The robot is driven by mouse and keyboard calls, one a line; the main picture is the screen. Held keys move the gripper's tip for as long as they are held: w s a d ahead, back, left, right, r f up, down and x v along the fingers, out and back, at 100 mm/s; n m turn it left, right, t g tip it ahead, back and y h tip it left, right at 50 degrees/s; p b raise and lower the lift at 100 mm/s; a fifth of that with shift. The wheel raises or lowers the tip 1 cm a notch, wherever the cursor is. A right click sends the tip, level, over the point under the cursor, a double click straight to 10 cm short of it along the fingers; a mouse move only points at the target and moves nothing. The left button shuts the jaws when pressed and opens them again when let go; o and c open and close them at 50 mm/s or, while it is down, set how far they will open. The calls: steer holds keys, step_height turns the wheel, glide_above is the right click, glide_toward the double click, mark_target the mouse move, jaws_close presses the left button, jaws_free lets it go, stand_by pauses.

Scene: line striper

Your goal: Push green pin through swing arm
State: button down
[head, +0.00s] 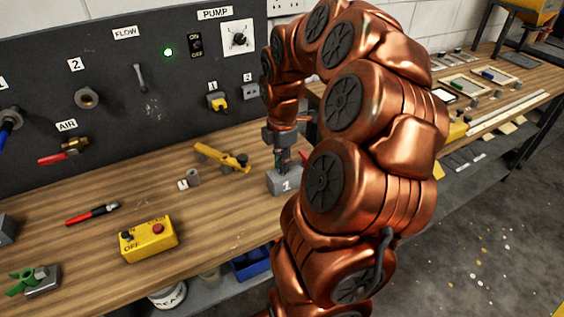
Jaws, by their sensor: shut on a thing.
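My gripper (283,160) points down at the grey block marked 1 (287,186) on the wooden bench, its fingertips at or just above the block's top. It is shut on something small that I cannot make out. Whether that touches the block is unclear. A yellow bar (220,156), possibly the swing arm, lies slanted on the bench left of my gripper. A green-handled piece (22,281) sits on a grey block at the far left front. I cannot tell whether it is the green pin. My arm hides the bench to the right of the gripper.
A yellow switch box (149,239), a red-handled tool (92,214) and a small grey cylinder (193,177) lie on the bench (215,220). The dark panel (120,100) with valves and connectors stands behind. A blue bin (250,265) is below. Bench left of the block has free room.

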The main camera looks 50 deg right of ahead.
steer(key=shift+r, duration=0.1)
steer(key=shift+r+p, duration=1)
steer(key=shift+r, duration=2.05)
steer(key=shift+s, duration=0.1)
